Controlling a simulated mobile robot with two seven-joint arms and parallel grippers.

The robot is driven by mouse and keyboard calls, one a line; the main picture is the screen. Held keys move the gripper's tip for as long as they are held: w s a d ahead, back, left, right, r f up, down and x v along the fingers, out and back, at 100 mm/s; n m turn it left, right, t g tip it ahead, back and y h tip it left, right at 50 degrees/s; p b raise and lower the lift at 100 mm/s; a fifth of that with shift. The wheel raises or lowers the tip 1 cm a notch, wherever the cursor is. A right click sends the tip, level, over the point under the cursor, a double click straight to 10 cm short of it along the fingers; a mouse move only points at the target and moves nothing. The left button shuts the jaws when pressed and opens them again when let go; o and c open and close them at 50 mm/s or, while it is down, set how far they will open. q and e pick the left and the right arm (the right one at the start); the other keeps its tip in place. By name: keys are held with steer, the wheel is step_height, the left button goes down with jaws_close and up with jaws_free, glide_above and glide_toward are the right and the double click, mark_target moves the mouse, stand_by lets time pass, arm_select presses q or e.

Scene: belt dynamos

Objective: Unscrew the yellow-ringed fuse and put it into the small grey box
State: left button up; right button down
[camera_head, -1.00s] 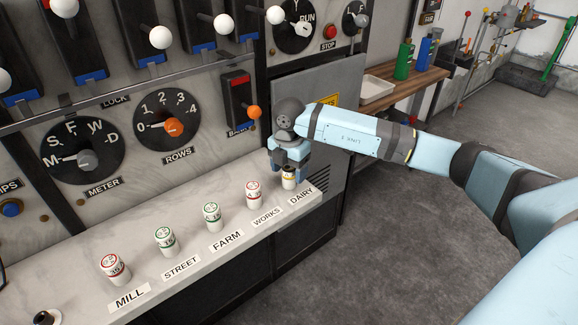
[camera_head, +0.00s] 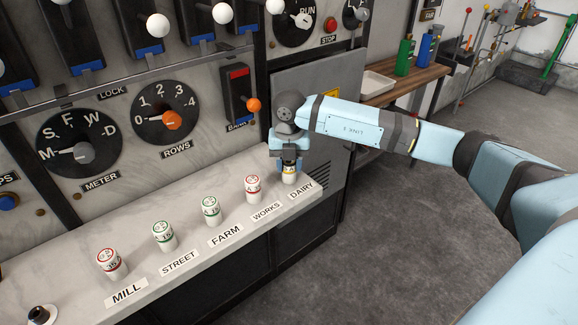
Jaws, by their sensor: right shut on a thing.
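The yellow-ringed fuse (camera_head: 289,175) stands upright at the DAIRY place, at the right end of the pale marble ledge. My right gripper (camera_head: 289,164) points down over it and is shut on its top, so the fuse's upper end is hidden. The fuse's white lower body shows beneath the fingers, at the ledge surface; I cannot tell whether it has turned or lifted. The small grey box is not clearly seen. My left gripper is not in view.
Red-ringed fuses stand at WORKS (camera_head: 253,188) and MILL (camera_head: 112,263), green-ringed ones at FARM (camera_head: 211,211) and STREET (camera_head: 164,236). An empty socket (camera_head: 41,315) is at lower left. A pale tray (camera_head: 378,86) lies on the wooden bench (camera_head: 418,80) behind.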

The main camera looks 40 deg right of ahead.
steer(key=n+b, duration=0.1)
steer(key=n, duration=0.5)
steer(key=shift+f+b, duration=0.1)
steer(key=shift+b, duration=0.2)
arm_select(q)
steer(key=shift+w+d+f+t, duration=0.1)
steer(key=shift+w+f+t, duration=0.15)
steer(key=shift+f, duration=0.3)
arm_select(e)
steer(key=shift+n, duration=1.3)
steer(key=c, duration=0.6)
jaws_free()
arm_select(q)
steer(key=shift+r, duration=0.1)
arm_select(e)
steer(key=shift+r, duration=0.5)
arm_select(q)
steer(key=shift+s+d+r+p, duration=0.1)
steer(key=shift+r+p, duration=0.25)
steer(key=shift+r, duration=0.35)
arm_select(e)
step_height(320, 180, up, 13)
